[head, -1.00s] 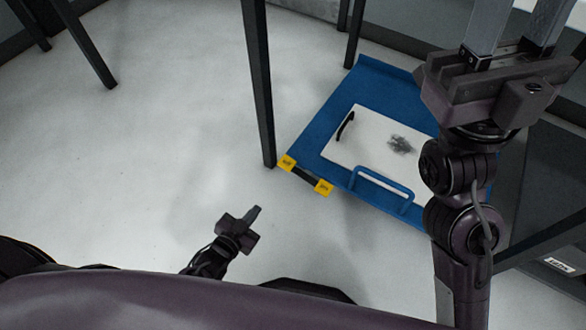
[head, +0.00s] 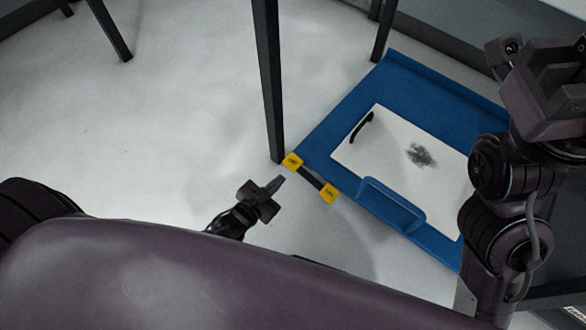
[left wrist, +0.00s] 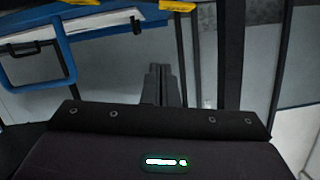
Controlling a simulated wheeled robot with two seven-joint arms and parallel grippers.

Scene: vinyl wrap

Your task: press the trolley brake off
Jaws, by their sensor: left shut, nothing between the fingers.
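The blue trolley (head: 345,100) stands low on the floor, with a blue loop handle (head: 392,203) at its near side. At its near left corner is a dark bar (head: 311,178) with yellow end pieces (head: 328,194), which looks like the brake. My left gripper (head: 279,181) is shut and empty, a little to the left of the bar and apart from it. In the left wrist view its fingers (left wrist: 163,84) are together, and a yellow piece (left wrist: 177,6) shows at the top edge. My right gripper (head: 545,90) is at the right; its fingertips are out of view.
A white panel (head: 385,150) with a black handle and a dark smudge lies on the trolley. A dark table leg (head: 268,80) stands just behind the bar, close to my left gripper. The floor (head: 150,130) to the left is clear.

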